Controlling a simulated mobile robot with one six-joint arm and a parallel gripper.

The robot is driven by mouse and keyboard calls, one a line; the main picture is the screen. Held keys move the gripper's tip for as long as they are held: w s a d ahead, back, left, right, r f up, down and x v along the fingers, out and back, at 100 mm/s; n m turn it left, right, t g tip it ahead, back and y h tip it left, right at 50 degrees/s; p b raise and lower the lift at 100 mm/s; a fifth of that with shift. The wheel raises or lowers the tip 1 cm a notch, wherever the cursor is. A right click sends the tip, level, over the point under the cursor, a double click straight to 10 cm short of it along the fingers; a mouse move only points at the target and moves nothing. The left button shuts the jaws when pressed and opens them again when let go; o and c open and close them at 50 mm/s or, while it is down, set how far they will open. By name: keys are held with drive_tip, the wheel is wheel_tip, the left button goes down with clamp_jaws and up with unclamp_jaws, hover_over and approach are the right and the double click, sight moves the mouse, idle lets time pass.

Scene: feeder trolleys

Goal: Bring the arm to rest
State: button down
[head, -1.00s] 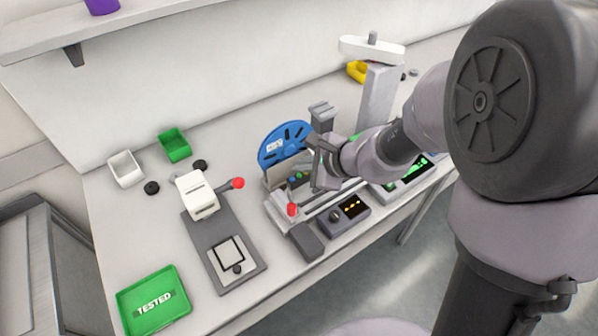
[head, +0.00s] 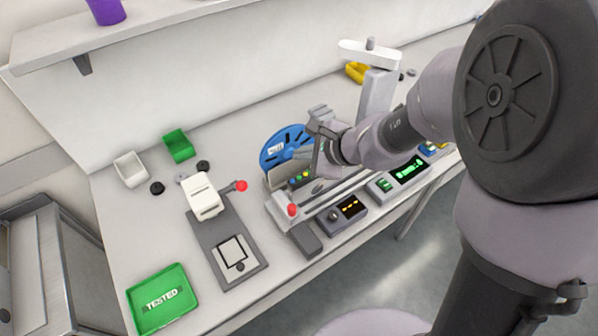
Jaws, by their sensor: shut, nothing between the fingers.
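My arm reaches in from the right of the head view, over the bench. My gripper (head: 318,152) is shut and empty. It is in the air in front of the blue reel (head: 284,146) and above the grey feeder trolley fixture (head: 322,200) with its red knob. The fingertips are small and partly hidden by the wrist, and I cannot tell how high they are above the fixture.
A press with a white head (head: 204,197) and red-knobbed lever stands left of the fixture. A green "TESTED" tray (head: 163,300) lies at the front left. Green (head: 179,146) and white (head: 131,169) bins sit behind. Display boxes (head: 347,211) line the front edge. A shelf (head: 150,35) hangs above.

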drive_tip(key=shift+f, duration=0.1)
idle(0.5)
drive_tip(key=s+d+r+n+g+b, duration=0.1)
drive_tip(key=s+r+n+b, duration=0.45)
drive_tip(key=s+n, duration=0.6)
drive_tip(key=s+d+n+h+b, duration=0.1)
drive_tip(key=s+d+h, duration=0.3)
drive_tip(key=s+d, duration=0.4)
drive_tip(key=s+n, duration=0.1)
drive_tip(key=s, duration=0.2)
drive_tip(key=shift+d+h, duration=0.2)
drive_tip(key=shift+h, duration=0.1)
drive_tip(key=shift+f+b, duration=0.1)
drive_tip(key=shift+b, duration=0.2)
